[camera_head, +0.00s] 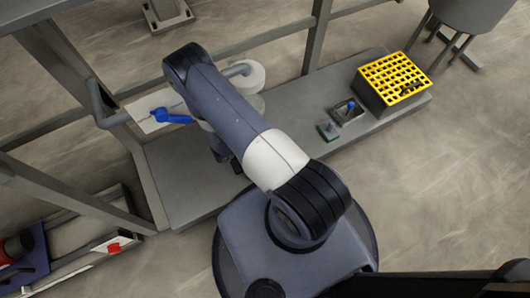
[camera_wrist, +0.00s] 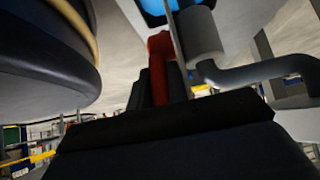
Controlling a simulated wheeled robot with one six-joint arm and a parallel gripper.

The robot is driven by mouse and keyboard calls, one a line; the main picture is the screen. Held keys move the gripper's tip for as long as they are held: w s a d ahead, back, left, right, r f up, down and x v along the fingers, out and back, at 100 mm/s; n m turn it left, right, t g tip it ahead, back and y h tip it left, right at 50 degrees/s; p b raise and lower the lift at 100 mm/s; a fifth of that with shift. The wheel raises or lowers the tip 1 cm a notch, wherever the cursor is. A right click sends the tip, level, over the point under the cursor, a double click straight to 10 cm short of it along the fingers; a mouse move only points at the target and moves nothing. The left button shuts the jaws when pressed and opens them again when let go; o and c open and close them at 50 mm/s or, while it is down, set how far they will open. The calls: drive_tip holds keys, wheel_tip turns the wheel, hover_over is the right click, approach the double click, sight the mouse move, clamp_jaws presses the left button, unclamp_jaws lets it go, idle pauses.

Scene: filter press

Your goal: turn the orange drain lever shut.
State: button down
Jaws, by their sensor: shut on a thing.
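In the wrist view my gripper (camera_wrist: 161,88) is shut on a red-orange lever (camera_wrist: 159,60), which stands up between the two dark fingers. The lever looks more red than orange in this shade. Its upper end runs up beside a grey pipe fitting (camera_wrist: 204,35), and a blue part (camera_wrist: 157,8) shows above it. In the head view my arm covers the lever and the fingers. They appear to be below the arm by the grey bench, but I cannot tell exactly where.
A grey bent pipe (camera_wrist: 265,72) lies close right of my gripper. The grey bench (camera_head: 190,190) bears a yellow-topped box (camera_head: 370,94), a small tray (camera_head: 345,117) and a green block (camera_head: 328,131).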

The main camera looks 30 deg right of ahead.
drive_tip(key=h+b, duration=0.1)
drive_tip(key=b, duration=0.1)
drive_tip(key=a+f+h+b, duration=0.1)
drive_tip(key=h+b, duration=0.2)
drive_tip(key=b, duration=0.1)
drive_tip(key=shift+w+a+f+h+b, duration=0.2)
drive_tip(key=shift+a+h+b, duration=0.1)
drive_tip(key=shift+a+b, duration=0.1)
drive_tip(key=shift+r, duration=0.1)
drive_tip(key=c, duration=1.6)
unclamp_jaws()
drive_tip(key=shift+s, duration=0.1)
drive_tip(key=p+v, duration=0.2)
drive_tip(key=v, duration=0.9)
drive_tip(key=shift+d, duration=0.1)
